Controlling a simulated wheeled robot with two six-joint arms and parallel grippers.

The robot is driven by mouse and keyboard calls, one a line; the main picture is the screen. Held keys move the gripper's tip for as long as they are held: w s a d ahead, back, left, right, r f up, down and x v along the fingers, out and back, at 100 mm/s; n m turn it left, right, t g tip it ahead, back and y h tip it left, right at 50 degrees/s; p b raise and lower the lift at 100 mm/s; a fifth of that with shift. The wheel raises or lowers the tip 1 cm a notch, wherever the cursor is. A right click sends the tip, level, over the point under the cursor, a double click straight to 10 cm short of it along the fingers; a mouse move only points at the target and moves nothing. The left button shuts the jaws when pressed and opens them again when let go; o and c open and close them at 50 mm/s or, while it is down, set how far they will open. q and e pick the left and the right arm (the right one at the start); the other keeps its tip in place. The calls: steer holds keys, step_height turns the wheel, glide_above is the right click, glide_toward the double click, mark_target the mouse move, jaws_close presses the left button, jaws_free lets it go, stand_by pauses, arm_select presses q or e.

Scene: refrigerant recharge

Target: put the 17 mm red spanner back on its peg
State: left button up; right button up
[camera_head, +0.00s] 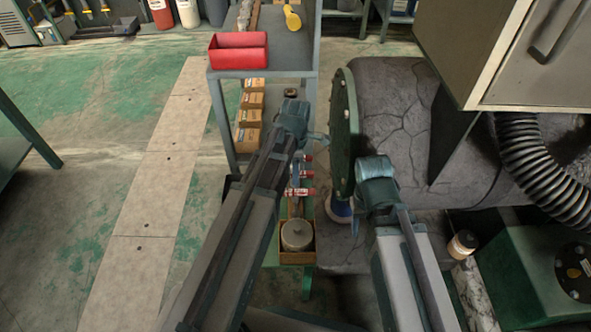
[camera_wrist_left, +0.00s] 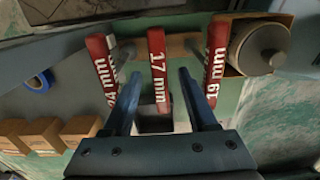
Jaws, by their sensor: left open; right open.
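The 17 mm red spanner (camera_wrist_left: 157,65) shows in the left wrist view, its red labelled part lying between the two fingers of my left gripper (camera_wrist_left: 160,76). The fingers are open, with a gap on each side of it. A 24 mm red spanner (camera_wrist_left: 103,65) is to its left and a 19 mm red spanner (camera_wrist_left: 216,60) to its right.
A lidded metal can (camera_head: 297,235) stands in a wooden box beside the spanners. Cardboard boxes (camera_head: 248,118) sit on the shelf, below a red tray (camera_head: 238,52). The large cracked tank (camera_head: 390,110) and its green flange (camera_head: 343,130) stand close on the right. Open floor lies left.

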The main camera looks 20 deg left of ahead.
arm_select(q)
steer(key=shift+r, duration=0.1)
step_height(320, 180, up, 14)
steer(key=p, duration=1.4)
steer(key=shift+f, duration=0.2)
steer(key=shift+d, duration=0.1)
steer(key=s+d+m+y, duration=0.1)
steer(key=s+d+m, duration=0.5)
steer(key=m, duration=0.6)
steer(key=s+d+m, duration=0.4)
steer(key=s+m, duration=0.4)
steer(key=m, duration=0.4)
step_height(320, 180, up, 14)
steer(key=m+p, duration=0.1)
steer(key=p, duration=1.3)
steer(key=shift+s+d+r, duration=0.15)
steer(key=shift+r, duration=0.1)
